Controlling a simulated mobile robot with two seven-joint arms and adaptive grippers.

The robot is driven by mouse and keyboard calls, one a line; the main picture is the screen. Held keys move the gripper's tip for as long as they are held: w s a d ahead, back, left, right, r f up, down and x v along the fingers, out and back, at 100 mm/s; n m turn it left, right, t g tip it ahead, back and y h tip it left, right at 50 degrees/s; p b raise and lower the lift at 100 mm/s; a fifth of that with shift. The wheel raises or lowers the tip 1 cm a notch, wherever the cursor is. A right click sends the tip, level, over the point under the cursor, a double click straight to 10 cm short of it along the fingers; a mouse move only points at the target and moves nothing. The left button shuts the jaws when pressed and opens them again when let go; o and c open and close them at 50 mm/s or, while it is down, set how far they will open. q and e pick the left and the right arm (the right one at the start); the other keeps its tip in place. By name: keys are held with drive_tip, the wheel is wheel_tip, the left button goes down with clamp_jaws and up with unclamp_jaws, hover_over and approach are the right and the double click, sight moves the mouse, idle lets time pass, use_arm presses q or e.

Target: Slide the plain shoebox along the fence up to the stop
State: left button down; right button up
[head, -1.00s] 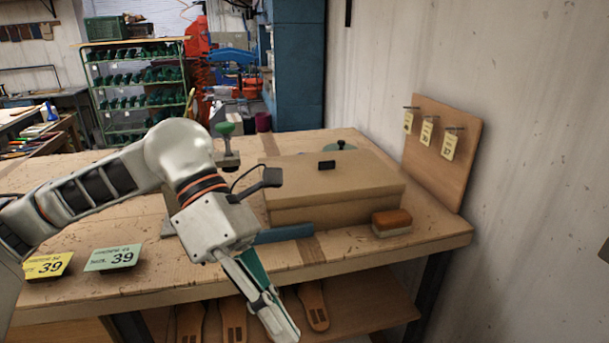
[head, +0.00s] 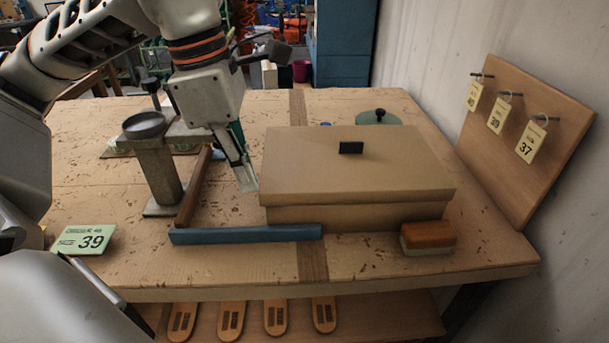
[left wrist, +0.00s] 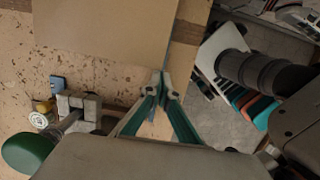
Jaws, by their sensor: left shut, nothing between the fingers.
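The plain brown shoebox (head: 350,165), lid on, sits on the workbench. A low blue bar (head: 245,235) lies along the bench's front, its right end before the box's front left corner. A brown wooden bar (head: 193,190) runs back from near the blue bar's left end, with a gap between it and the box. My left gripper (head: 247,182) is shut and empty, pointing down close to the box's left side; I cannot tell whether it touches. In the left wrist view the shut fingertips (left wrist: 165,80) appear at the edge of a cardboard surface (left wrist: 100,30). My right gripper is not in view.
A dark round-topped post (head: 155,165) stands left of the wooden bar. A brush with a brown top (head: 428,235) sits at the box's front right corner. A tag board (head: 530,140) leans at the wall. A green size card (head: 85,240) lies front left.

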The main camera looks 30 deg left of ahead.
sight(305, 192)
use_arm(q)
drive_tip(key=w+d, duration=0.1)
drive_tip(key=d, duration=0.1)
drive_tip(key=w+d, duration=0.2)
drive_tip(key=w+d+f, duration=0.1)
drive_tip(key=w+d, duration=0.1)
drive_tip(key=d, duration=0.1)
drive_tip(key=shift+s+f, duration=0.2)
drive_tip(key=shift+f, duration=0.25)
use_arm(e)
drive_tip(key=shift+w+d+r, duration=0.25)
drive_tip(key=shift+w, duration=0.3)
